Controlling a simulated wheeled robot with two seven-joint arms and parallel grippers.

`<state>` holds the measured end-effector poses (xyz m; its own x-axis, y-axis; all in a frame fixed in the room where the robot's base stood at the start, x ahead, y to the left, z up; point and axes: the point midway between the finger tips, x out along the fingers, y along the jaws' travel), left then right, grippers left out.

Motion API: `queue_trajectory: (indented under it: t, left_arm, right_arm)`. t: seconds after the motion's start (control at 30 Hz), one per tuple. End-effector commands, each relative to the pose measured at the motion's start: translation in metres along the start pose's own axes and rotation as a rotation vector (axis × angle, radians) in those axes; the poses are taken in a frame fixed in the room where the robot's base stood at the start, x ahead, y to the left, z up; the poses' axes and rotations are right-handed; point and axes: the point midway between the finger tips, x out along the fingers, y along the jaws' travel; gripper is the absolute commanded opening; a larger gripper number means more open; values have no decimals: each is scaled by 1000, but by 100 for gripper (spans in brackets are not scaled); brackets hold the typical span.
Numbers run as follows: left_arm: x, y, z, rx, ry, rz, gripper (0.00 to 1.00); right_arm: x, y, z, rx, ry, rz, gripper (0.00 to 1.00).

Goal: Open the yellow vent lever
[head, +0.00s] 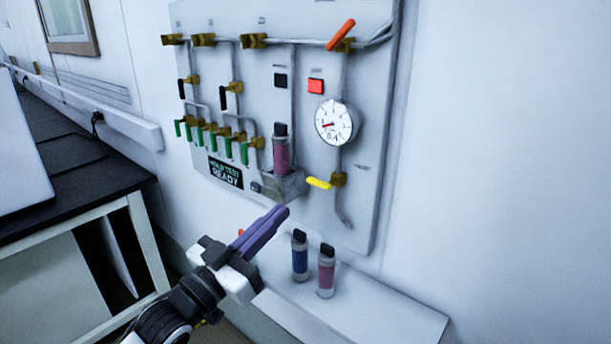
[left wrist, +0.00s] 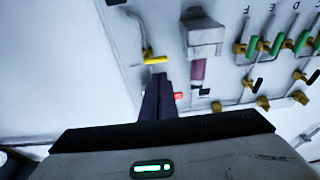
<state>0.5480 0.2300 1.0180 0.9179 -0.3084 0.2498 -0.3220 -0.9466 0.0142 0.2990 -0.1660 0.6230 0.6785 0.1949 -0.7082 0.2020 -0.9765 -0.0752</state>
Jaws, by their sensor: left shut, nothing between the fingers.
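The yellow vent lever (head: 318,183) sits low on the wall panel (head: 365,215), below the round gauge. It points left from its brass valve (head: 339,179), roughly level. It also shows in the left wrist view (left wrist: 155,60), just beyond the fingertips. My left gripper (head: 283,211) is shut and empty, its purple fingers pointing up and right toward the panel. In the head view its tips appear below and left of the lever, apart from it. The left wrist view also shows the fingers (left wrist: 158,82). My right gripper is not in view.
A pink column (head: 281,155) stands in a holder (head: 285,187) left of the lever. A blue vial (head: 300,258) and a pink vial (head: 326,275) stand on a white ledge (head: 400,318) below. Green levers (head: 212,140), an orange lever (head: 341,34) and a gauge (head: 334,122) are on the panel.

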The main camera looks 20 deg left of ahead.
Motion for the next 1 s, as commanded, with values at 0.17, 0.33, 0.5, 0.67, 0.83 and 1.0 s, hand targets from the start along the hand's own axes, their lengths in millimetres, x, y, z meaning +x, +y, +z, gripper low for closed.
queue_trajectory:
  t: [0.17, 0.33, 0.5, 0.67, 0.83, 1.0]
  left_arm:
    - [12, -3, -41, 8, 86, 25, 0]
    - [12, -3, -41, 7, 87, 25, 0]
    - [13, -4, -41, 7, 86, 24, 0]
    - [28, -4, -44, 7, 88, 23, 0]
    - [62, -3, -48, 7, 89, 24, 0]
    - [99, -2, -50, 6, 87, 23, 0]
  right_arm:
    - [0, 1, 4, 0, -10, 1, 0]
    - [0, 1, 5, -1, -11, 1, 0]
    - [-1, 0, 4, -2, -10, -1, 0]
    - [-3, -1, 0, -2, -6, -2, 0]
    - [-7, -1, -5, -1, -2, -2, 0]
    - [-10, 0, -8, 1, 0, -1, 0]
